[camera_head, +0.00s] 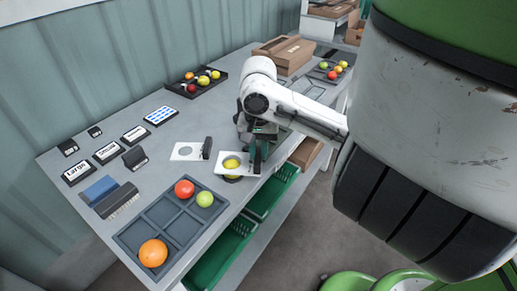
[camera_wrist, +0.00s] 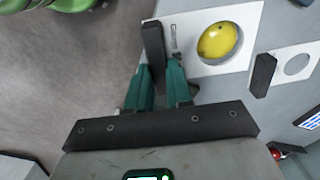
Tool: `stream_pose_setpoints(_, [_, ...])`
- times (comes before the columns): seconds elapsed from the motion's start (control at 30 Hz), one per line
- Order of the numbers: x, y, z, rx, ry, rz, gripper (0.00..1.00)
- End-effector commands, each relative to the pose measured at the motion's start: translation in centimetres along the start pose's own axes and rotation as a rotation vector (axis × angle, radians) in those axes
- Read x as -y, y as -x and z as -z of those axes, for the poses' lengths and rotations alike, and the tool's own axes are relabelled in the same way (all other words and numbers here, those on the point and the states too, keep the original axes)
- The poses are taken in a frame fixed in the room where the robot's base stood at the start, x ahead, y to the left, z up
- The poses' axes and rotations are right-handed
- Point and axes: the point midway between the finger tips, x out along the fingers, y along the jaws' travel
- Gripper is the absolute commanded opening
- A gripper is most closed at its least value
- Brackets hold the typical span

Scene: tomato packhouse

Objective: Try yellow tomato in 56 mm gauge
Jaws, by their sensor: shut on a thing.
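My gripper (camera_head: 257,150) is shut on the black handle (camera_wrist: 153,48) of a white gauge plate (camera_head: 249,157); its teal fingers (camera_wrist: 161,75) show in the wrist view. The plate (camera_wrist: 190,35) has a round hole and small print too small to read. The yellow tomato (camera_head: 231,164) shows through the hole, and part of it also shows below the plate. In the wrist view the tomato (camera_wrist: 217,42) lies within the hole's outline, with a gap at one side. Whether it touches the rim cannot be told. A dark support shows under the tomato.
A second white gauge (camera_head: 183,151) with a black handle lies just left. A grey divided tray (camera_head: 167,222) holds red, green and orange fruit in front. Signs (camera_head: 107,152) and brushes (camera_head: 116,201) lie left. Green crates (camera_head: 232,255) sit below the bench edge. Dark trays (camera_head: 190,93) with fruit stand behind.

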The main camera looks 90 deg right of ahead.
Motion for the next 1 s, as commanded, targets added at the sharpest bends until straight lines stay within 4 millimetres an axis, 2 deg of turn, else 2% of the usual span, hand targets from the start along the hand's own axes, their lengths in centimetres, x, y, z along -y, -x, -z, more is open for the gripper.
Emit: stream_pose_setpoints(1.0, [0.0,-1.4,0.0,0.000,0.000,0.000,0.00])
